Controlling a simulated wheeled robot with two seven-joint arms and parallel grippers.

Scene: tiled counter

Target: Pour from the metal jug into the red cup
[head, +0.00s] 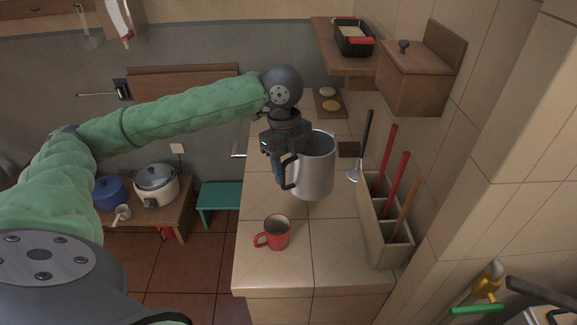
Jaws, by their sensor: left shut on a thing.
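The metal jug (316,168) is a silver cylinder with a dark handle on its left side. My left gripper (283,170) is shut on the jug at its handle side and partly hides the handle. The jug looks upright; I cannot tell whether it touches the counter. The red cup (278,233) stands upright on the tiled counter (330,255), in front of the jug and a little to its left, with its handle to the left. The jug and cup are apart. What the jug holds is hidden. My right gripper is not in view.
A utensil holder (372,222) with long-handled tools stands along the counter's right side by the wall. A board with round flat pieces (329,99) lies at the back. A wooden box (410,85) hangs at the right. Counter around the cup is clear.

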